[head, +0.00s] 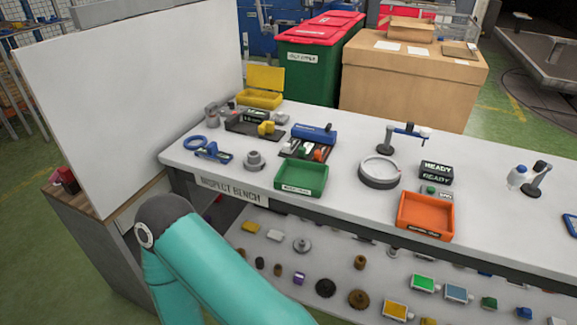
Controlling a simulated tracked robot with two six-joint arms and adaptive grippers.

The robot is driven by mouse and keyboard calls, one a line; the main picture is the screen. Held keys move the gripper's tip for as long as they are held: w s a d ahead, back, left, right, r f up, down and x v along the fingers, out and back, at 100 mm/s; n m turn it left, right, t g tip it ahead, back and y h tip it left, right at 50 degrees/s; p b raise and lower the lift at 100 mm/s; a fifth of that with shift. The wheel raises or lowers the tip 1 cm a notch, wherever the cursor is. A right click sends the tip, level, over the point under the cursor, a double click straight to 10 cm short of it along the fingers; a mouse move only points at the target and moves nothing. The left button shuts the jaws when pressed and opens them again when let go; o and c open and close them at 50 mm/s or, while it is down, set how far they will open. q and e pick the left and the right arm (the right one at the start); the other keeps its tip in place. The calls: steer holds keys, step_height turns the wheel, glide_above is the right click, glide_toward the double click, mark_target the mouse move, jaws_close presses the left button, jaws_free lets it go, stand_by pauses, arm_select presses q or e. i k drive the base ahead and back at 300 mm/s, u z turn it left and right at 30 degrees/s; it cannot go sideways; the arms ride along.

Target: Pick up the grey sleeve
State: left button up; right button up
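A grey round part with a wide base and a narrower top (254,160) stands on the white bench (185,160), left of the green tray (301,177). It may be the grey sleeve, but it is too small to be sure. Another small grey part (212,115) stands farther back near the white panel. A grey flanged part (302,244) lies on the lower shelf. My teal arm crosses the lower left, in front of the bench. Neither of my grippers shows in the head view.
An orange tray (426,215) sits at the bench's front edge. A ring-shaped stand (380,172), a blue-topped device (313,133) and a yellow open box (262,97) stand behind. A tall white panel (130,90) borders the left. Several parts lie on the lower shelf.

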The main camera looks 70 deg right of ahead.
mark_target(254, 156)
steer(key=k, duration=0.7)
steer(key=z, duration=1.05)
steer(key=i, duration=0.9)
steer(key=z, duration=0.15)
